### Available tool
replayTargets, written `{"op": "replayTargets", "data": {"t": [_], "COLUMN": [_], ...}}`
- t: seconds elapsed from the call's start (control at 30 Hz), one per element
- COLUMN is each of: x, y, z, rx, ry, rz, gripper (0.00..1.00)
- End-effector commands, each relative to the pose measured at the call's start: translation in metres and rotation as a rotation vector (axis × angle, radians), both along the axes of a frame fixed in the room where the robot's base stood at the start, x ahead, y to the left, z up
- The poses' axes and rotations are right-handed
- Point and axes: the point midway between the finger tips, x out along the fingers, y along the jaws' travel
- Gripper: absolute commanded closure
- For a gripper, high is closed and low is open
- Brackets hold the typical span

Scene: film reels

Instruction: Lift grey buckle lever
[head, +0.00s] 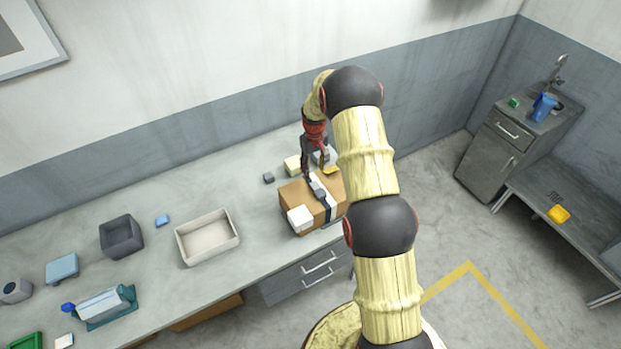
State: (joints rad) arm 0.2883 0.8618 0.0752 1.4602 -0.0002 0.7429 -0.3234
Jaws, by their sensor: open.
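A brown box (294,196) sits near the right end of the grey counter. A dark strap and a white band (327,197) run over its top. A grey piece (318,189) on the strap looks like the buckle; its lever is too small to make out. My gripper (315,178) is open, pointing down just above the box at the grey piece. I cannot tell whether its fingers touch it. My arm hides the right side of the box.
A white block (300,219) is at the box's front left. Behind it are a small grey block (268,178) and a cream block (292,165). A beige tray (207,251) and a dark grey bin (120,252) stand to the left. Counter between tray and box is clear.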

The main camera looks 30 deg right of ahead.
Motion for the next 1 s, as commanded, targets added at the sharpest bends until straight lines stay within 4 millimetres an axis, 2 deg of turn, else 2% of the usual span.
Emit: {"op": "replayTargets", "data": {"t": [0.2, 0.4, 0.6, 0.83, 1.0], "x": [-0.001, -0.001, -0.001, -0.001, -0.001], "y": [0.002, 0.001, 0.002, 0.001, 0.001], "z": [-0.033, -0.058, -0.067, -0.068, -0.067], "rx": [0.001, 0.001, 0.001, 0.001, 0.001], "ry": [0.004, 0.002, 0.002, 0.002, 0.001], "rz": [0.0, -0.001, -0.001, -0.001, -0.001], "gripper": [0.58, 0.58, 0.58, 0.58, 0.68]}}
